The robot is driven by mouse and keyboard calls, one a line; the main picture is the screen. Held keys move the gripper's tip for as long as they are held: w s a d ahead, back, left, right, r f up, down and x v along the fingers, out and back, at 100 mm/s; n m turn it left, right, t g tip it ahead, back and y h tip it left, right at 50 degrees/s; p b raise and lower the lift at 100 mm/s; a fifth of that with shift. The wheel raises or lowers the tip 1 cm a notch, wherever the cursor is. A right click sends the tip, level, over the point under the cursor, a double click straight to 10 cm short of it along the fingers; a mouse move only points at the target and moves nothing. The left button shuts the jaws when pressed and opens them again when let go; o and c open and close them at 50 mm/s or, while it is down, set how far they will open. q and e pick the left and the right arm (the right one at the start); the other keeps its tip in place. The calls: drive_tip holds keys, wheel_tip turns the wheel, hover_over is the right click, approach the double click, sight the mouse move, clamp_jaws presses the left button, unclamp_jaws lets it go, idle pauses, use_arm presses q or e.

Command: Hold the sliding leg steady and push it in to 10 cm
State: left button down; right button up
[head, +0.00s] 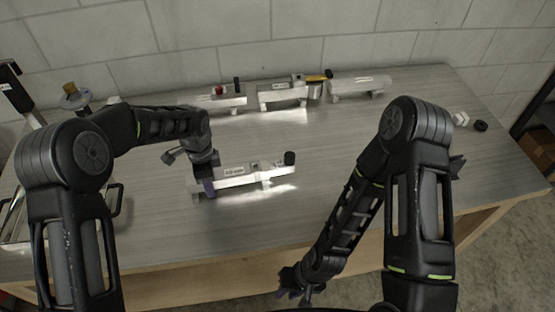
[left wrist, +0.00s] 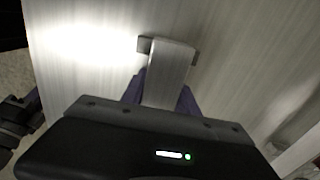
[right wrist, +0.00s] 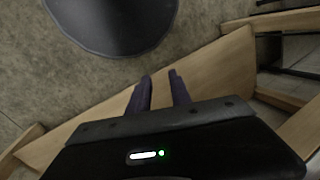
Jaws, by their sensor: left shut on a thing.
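The sliding leg unit (head: 240,178) lies on the table in front of me, a long silvery bar with a label and small feet. A black knob (head: 290,158) is at its right end. My left gripper (head: 206,186) is shut on the bar near its left end. In the left wrist view the purple fingers stand on both sides of the silvery bar (left wrist: 168,75). My right gripper (head: 296,292) hangs low in front of the table's front edge, away from the bar. In the right wrist view its purple fingers (right wrist: 160,90) are apart with nothing between them.
Several similar silvery units stand along the back, one with a red part (head: 222,95), one with a yellow-handled tool (head: 290,93), and a plain one (head: 357,86). A white nut (head: 461,118) and black ring (head: 481,126) lie at right.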

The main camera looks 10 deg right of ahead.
drive_tip(key=shift+s+d+r+m+g+y, duration=0.15)
drive_tip(key=shift+r+m+g+y, duration=0.2)
drive_tip(key=shift+m+g, duration=0.45)
drive_tip(key=c, duration=0.5)
wheel_tip(320, 180, up, 7)
drive_tip(key=s+d+m+g+y, duration=0.1)
drive_tip(key=m+g, duration=0.2)
drive_tip(key=m, duration=0.2)
drive_tip(key=shift+f+g+y, duration=0.2)
drive_tip(key=shift+g+y, duration=0.15)
drive_tip(key=shift+g, duration=0.05)
drive_tip(key=w+d+r+t+y, duration=0.1)
drive_tip(key=w+d+r, duration=0.3)
drive_tip(key=w, duration=0.2)
drive_tip(key=w+d+r+n+t+y, duration=0.1)
drive_tip(key=w+d+r, duration=0.3)
drive_tip(key=w, duration=0.3)
drive_tip(key=w+d+r+n+t+y, duration=0.1)
drive_tip(key=w+d+r, duration=0.3)
drive_tip(key=w, duration=0.3)
drive_tip(key=shift+r, duration=0.65)
drive_tip(key=w+d+r+n+t, duration=0.4)
drive_tip(key=w+d+r, duration=0.4)
drive_tip(key=r, duration=0.1)
drive_tip(key=shift+w+d, duration=0.3)
drive_tip(key=shift+w, duration=0.05)
